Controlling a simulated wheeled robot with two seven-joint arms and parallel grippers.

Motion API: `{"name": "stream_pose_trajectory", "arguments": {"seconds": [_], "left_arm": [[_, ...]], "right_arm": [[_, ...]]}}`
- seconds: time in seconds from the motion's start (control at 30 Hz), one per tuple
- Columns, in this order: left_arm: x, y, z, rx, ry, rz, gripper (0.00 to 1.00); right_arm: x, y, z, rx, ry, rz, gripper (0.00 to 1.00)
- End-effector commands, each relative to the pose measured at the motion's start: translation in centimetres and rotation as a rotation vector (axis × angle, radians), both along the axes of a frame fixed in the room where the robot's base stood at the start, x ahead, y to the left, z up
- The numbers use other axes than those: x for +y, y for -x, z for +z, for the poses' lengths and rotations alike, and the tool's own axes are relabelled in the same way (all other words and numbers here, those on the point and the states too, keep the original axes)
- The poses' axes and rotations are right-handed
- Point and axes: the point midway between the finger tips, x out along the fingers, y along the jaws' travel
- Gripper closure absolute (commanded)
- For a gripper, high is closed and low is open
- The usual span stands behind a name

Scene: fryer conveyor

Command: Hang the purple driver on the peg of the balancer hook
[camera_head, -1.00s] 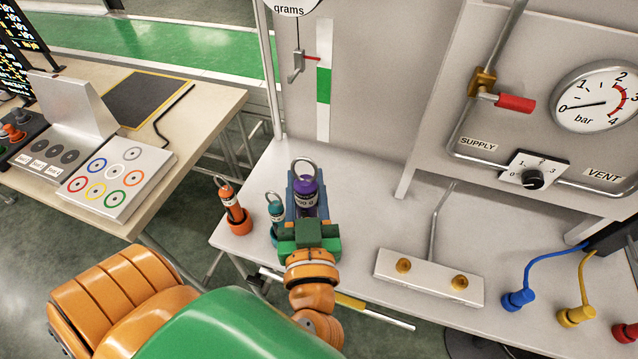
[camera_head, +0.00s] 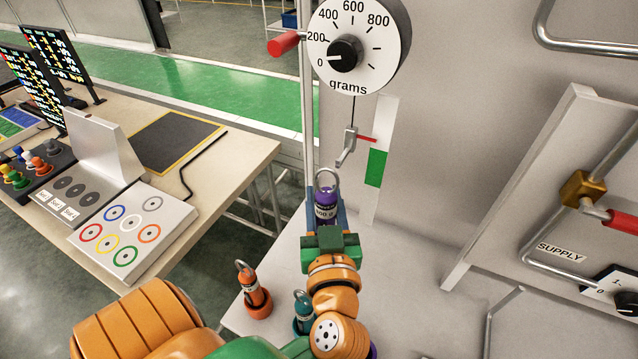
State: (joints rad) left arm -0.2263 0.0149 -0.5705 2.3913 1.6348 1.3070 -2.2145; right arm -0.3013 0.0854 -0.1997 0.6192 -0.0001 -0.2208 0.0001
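My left gripper (camera_head: 326,206) is shut on the purple driver (camera_head: 326,195), with a blue finger on each side of it. The driver is upright, its metal ring on top, and held above the white table. The balancer hook (camera_head: 346,148) is a grey metal piece hanging on a thin rod below the round grams dial. Its bent lower end, the peg, is just above and to the right of the driver's ring in the picture. I cannot tell the gap in depth; the ring does not appear to be on the peg. My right gripper is not in view.
The grams dial (camera_head: 359,47) has a scale strip (camera_head: 378,165) below it. An orange driver (camera_head: 252,290) and a teal driver (camera_head: 305,312) stand on the white table (camera_head: 390,300). A slanted panel with piping is at right. A table with a button panel (camera_head: 130,232) is at left.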

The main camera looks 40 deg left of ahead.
Motion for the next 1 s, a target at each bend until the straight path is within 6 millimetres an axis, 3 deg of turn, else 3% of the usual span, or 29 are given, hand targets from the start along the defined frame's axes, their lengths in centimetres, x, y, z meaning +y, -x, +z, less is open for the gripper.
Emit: {"name": "stream_pose_trajectory", "arguments": {"seconds": [0.6, 1.0], "left_arm": [[1.1, -4.5, -0.6, -0.006, -0.001, -0.001, 1.0], [1.4, -5.6, -1.3, -0.003, -0.001, -0.001, 1.0]], "right_arm": [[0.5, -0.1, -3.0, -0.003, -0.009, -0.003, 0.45], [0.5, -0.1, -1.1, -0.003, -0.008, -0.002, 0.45]]}}
